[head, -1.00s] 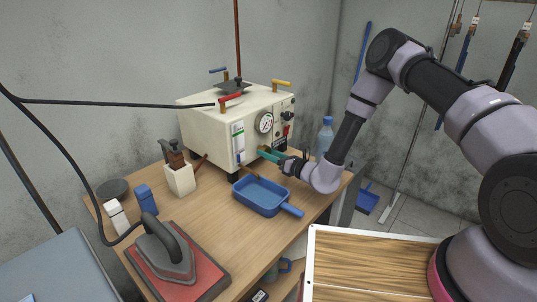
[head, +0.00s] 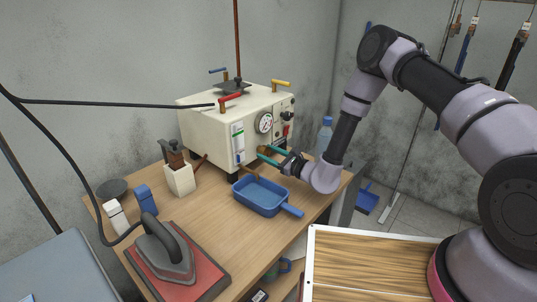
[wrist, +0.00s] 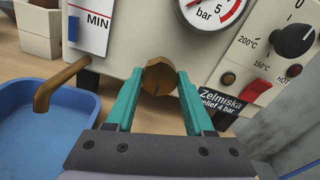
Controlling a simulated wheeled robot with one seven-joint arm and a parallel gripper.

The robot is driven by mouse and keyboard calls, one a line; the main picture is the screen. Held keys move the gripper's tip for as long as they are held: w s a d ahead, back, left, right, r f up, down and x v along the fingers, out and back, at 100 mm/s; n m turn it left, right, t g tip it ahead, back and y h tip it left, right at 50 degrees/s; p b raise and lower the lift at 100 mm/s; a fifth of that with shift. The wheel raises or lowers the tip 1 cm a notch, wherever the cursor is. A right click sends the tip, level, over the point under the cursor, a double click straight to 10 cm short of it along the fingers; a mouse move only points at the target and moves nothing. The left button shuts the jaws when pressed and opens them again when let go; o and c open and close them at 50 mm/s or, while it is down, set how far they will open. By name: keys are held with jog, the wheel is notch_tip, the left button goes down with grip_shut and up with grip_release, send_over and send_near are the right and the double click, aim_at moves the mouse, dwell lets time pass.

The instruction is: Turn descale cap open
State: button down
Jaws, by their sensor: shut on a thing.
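The descale cap is a faceted brass knob (wrist: 159,77) low on the front of the cream boiler (head: 205,135). In the wrist view a dark mark shows on its face, pointing roughly downward. My gripper (wrist: 158,84) has a teal finger on each side of the cap, and its jaws are shut on it. In the head view my gripper (head: 269,154) reaches the boiler front from the right, and the cap (head: 263,149) shows only as a small brown spot between the fingers.
A brass spout (wrist: 60,82) sits left of the cap, above a blue tray (head: 260,194). A pressure gauge (head: 264,123) and a control panel (wrist: 268,62) are above and right. A blue-capped bottle (head: 324,138) stands behind my wrist. An iron (head: 165,252) rests at the table's front left.

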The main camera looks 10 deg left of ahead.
jog(key=shift+d+f, duration=0.1)
jog(key=shift+c, duration=1.4)
grip_release()
jog(key=v, duration=1)
jog(key=shift+s+d, duration=0.25)
jog(key=shift+s, duration=0.05)
